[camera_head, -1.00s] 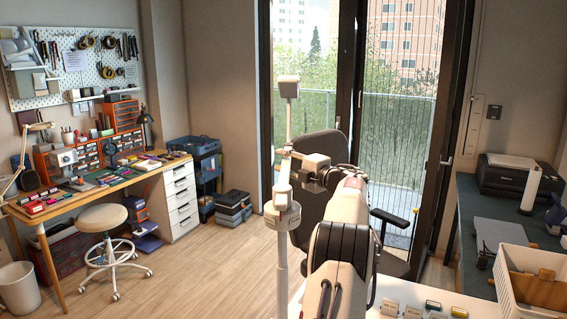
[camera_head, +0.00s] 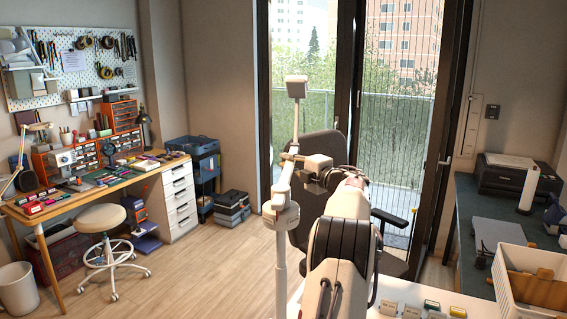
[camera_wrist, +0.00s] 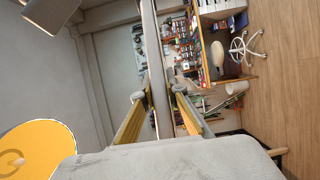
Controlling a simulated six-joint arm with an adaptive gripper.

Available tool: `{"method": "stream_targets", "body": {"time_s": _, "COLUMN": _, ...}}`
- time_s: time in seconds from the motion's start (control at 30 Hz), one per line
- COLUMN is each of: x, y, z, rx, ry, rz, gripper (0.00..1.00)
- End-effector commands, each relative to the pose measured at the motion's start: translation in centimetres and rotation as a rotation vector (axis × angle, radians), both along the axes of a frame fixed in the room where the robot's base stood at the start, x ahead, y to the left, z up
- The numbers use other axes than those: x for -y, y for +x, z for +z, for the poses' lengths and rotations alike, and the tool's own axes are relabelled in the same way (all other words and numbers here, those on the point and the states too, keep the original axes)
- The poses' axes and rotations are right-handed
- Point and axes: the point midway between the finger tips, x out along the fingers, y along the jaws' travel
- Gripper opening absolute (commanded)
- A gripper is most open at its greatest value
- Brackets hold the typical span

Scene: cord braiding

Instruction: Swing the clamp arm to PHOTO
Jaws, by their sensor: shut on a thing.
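The clamp arm (camera_head: 293,120) is a slim pale bar with a small block at its top. It rises from a pale joint on a white upright post (camera_head: 282,258) and leans a little to the right. My gripper (camera_head: 289,158) is shut on the bar partway up. In the wrist view my gripper's two fingers (camera_wrist: 158,98) lie on either side of the clamp arm's grey bar (camera_wrist: 152,50). A yellow disc (camera_wrist: 32,150) with a pale mark shows at lower left there. I see no readable PHOTO mark in either view.
A white table edge with small cards (camera_head: 390,307) lies at the bottom. A white basket (camera_head: 530,280) stands at lower right on a dark counter. A black office chair (camera_head: 325,150) is behind my arm. Open floor lies to the left, before the workbench (camera_head: 110,182).

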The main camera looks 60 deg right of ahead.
Motion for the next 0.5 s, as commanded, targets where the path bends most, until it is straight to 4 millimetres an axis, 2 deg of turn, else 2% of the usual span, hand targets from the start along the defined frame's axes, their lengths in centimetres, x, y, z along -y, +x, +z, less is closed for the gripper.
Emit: {"method": "stream_targets", "body": {"time_s": 0.5, "x": 1.4, "y": -5.1, "z": 0.0, "rx": -0.001, "ry": 0.000, "rz": -0.218, "gripper": 0.00}}
